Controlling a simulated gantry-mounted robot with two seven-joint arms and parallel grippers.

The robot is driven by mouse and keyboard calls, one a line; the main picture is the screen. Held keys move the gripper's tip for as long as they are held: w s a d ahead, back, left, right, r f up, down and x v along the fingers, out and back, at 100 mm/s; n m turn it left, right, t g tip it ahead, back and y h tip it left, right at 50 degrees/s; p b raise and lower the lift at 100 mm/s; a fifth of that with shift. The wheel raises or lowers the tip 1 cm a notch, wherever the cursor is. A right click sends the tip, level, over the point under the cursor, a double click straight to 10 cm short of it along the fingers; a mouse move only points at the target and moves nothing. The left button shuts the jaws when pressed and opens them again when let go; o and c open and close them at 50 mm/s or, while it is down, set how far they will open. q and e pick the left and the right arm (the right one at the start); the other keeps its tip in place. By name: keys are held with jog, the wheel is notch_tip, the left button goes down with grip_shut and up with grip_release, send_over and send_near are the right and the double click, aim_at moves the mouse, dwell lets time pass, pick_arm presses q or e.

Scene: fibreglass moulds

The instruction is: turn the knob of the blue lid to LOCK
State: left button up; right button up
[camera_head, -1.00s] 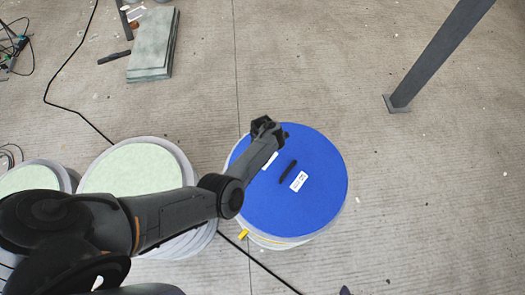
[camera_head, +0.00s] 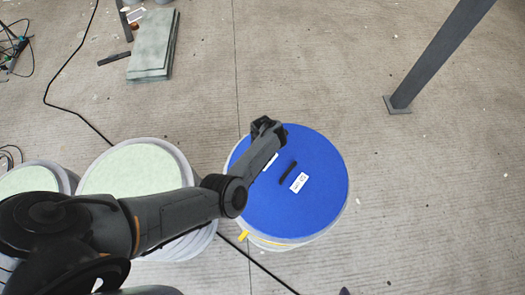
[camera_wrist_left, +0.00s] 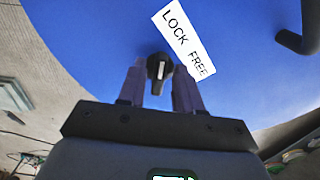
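The blue lid (camera_head: 310,205) lies on a round pale container. My left gripper (camera_head: 266,127) is over the lid's upper left edge. In the left wrist view, the black knob (camera_wrist_left: 159,68) with a white line sits between the two fingers of my left gripper (camera_wrist_left: 160,75). The fingers are apart, one on each side of the knob, with narrow gaps showing. A white label (camera_wrist_left: 184,38) reading LOCK and FREE lies just beyond the knob. The white line runs roughly up-down in the picture; I cannot tell which word it marks. My right gripper is out of view.
A dark handle (camera_head: 288,172) stands on the lid, beside a white sticker (camera_head: 299,182). Pale green-topped round moulds (camera_head: 135,172) stand to the left. A black cable crosses the floor. A grey post (camera_head: 435,60) stands upper right; floor to the right is clear.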

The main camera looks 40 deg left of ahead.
pick_arm(q)
jog(key=shift+o, duration=0.2)
jog(key=shift+r, duration=0.3)
notch_tip(320, 180, up, 10)
jog(key=p, duration=0.3)
jog(key=shift+p, duration=0.3)
jog(key=shift+r, duration=0.1)
